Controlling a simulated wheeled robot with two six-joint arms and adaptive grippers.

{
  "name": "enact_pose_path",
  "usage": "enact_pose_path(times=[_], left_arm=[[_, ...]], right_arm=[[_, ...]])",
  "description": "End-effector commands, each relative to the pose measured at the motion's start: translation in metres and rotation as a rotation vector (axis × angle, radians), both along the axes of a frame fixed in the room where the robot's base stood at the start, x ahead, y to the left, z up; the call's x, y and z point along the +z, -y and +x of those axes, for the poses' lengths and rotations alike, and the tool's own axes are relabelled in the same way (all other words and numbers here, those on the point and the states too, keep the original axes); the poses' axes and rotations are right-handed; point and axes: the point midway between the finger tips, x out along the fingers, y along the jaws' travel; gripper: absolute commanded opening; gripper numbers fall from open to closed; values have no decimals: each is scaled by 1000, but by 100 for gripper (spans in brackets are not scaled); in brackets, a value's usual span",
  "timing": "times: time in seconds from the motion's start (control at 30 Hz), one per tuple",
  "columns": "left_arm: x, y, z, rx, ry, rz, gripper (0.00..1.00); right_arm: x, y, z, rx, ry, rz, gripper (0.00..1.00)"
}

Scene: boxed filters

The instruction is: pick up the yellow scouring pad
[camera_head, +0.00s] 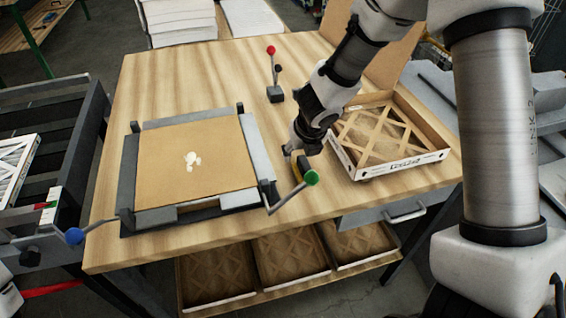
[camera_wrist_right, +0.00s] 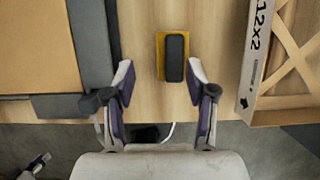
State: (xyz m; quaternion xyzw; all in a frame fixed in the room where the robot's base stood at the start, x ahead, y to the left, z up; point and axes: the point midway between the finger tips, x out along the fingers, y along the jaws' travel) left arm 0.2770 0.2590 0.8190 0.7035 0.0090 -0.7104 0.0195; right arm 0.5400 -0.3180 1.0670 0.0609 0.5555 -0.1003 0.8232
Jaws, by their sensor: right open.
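The yellow scouring pad (camera_wrist_right: 159,57) lies on the wooden table with a dark rounded block (camera_wrist_right: 174,58) on or against it. Only its yellow edge shows clearly in the wrist view. In the head view, the pad (camera_head: 297,188) is a small yellow patch, mostly hidden beneath my right gripper (camera_head: 299,164). My right gripper, also in the wrist view (camera_wrist_right: 160,82), is open and empty. Its fingers point toward the pad, which appears between and beyond the fingertips. My left gripper is not clearly seen.
A dark-framed fixture (camera_head: 258,147) holding a brown board (camera_head: 190,158) stands left of the pad. An open cardboard-framed filter box (camera_head: 402,164) lies on the right. Bare table (camera_wrist_right: 218,35) separates pad and box.

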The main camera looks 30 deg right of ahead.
Motion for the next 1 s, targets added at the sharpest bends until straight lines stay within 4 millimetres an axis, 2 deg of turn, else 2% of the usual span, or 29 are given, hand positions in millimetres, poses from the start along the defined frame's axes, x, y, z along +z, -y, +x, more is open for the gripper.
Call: enact_pose_path(times=[0.03, 0.4, 0.63, 0.67, 0.8, 0.83, 1.0], left_arm=[[-6, 0, -1, -1, -2, 0, 31], [-21, 0, -1, -1, -2, 0, 31], [-20, 0, -1, -1, -2, 0, 31], [-20, 0, -1, -1, -2, 0, 31], [-20, 0, -1, -1, -2, 0, 31], [-20, 0, -1, -1, -2, 0, 31], [-20, 0, -1, -1, -2, 0, 31]], right_arm=[[-11, 1, 2, -1, -2, 1, 56], [-63, 13, 21, 0, -3, 1, 56], [-64, 13, 23, -1, -1, 1, 56], [-64, 13, 23, -1, -1, 1, 53], [-64, 13, 23, -1, -1, 1, 3], [-64, 13, 23, -1, -1, 1, 0], [-64, 13, 23, -1, -2, 2, 0]])
